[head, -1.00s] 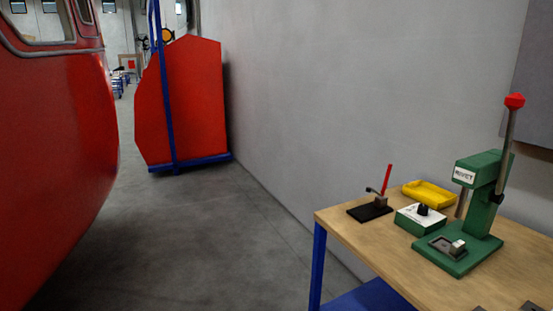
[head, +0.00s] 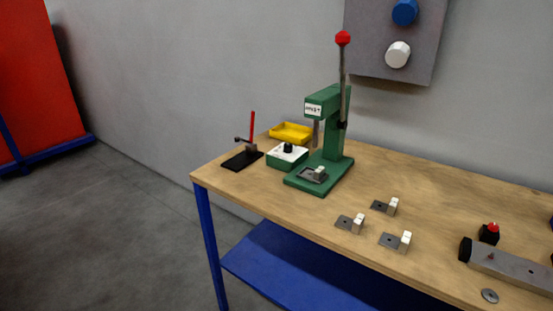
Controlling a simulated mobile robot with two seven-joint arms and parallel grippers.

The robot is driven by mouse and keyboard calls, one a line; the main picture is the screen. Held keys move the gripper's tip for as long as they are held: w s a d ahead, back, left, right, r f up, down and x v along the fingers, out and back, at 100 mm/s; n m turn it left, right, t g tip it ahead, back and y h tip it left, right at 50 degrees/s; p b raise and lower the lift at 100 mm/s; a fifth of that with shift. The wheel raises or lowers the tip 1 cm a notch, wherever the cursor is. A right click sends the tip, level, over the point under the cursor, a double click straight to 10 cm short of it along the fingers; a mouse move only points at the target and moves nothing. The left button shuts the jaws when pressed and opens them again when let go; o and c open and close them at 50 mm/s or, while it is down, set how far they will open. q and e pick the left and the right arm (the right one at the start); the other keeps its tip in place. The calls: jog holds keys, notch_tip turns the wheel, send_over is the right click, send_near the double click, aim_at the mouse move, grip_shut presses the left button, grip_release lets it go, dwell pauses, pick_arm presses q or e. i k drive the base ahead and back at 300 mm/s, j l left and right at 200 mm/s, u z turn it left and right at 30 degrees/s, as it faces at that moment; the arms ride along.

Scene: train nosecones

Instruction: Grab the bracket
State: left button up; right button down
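Three small brackets, each a dark flat plate with a pale upright block, lie loose on the wooden table in the head view: a front left one (head: 357,225), a back one (head: 392,207) and a front right one (head: 404,242). A similar pale-and-grey piece (head: 319,173) sits on the base of the green rivet press (head: 336,130). Which bracket is meant cannot be told. Neither of my grippers is in view.
On the wooden table (head: 250,198) stand a black clamp with a red handle (head: 242,160), a green-and-white box (head: 287,158) and a yellow tray (head: 291,132). A grey metal fixture (head: 512,268) lies at right. Red panel (head: 40,80) at left; floor ahead of the table is clear.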

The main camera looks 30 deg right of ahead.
aim_at(318, 174)
jog(key=i+z, duration=0.1)
jog(key=z, duration=0.65)
jog(key=i+j+z, duration=0.5)
jog(key=z, duration=0.2)
jog(key=j, duration=0.1)
